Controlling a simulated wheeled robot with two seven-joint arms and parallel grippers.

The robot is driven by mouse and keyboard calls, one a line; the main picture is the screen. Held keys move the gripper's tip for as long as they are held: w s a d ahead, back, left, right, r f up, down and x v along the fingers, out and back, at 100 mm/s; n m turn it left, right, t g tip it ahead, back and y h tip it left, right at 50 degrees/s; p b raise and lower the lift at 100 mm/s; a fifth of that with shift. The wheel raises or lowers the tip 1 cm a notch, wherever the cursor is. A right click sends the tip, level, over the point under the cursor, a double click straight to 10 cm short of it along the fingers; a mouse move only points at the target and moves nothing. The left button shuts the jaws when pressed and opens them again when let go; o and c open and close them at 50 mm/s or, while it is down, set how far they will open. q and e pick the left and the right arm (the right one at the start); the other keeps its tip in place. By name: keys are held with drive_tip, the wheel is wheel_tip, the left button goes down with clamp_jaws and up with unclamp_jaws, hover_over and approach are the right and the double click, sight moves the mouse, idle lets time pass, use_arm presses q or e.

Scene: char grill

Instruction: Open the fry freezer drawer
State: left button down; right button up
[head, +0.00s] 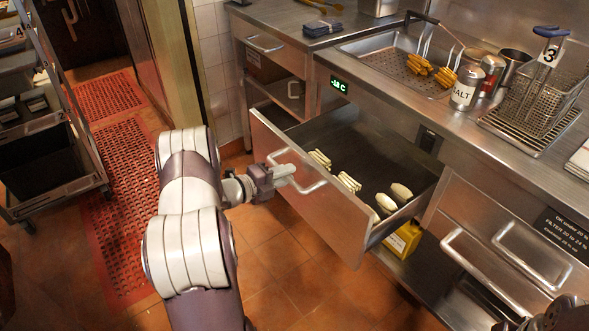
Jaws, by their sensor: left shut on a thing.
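The fry freezer drawer (340,214) is pulled well out from the steel counter, under a green temperature display (339,86). Pale fries (349,182) and pale oblong pieces (386,203) lie inside it. My left gripper (289,175) is at the drawer's front, shut on the bar handle (308,184) near its left end. My left arm reaches in from the lower left. A small part of my right arm shows at the bottom right corner; whether its gripper is open or shut cannot be made out.
A wheeled rack (95,180) stands at the left beside red floor mats (112,96). A yellow container (402,240) is below the drawer. Other drawers with bar handles flank it. The counter holds a salt shaker (466,88) and a fry basket (548,95). Tiled floor before the drawer is clear.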

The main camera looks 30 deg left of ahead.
use_arm(q)
drive_tip(key=shift+f+v, duration=0.2)
drive_tip(key=shift+v, duration=0.95)
drive_tip(key=shift+f+v, duration=0.25)
drive_tip(key=shift+v, duration=0.9)
drive_tip(key=c, duration=1.1)
unclamp_jaws()
drive_tip(key=p+v, duration=0.1)
drive_tip(key=v, duration=1.1)
drive_tip(key=shift+s+a, duration=0.15)
drive_tip(key=shift+s, duration=0.2)
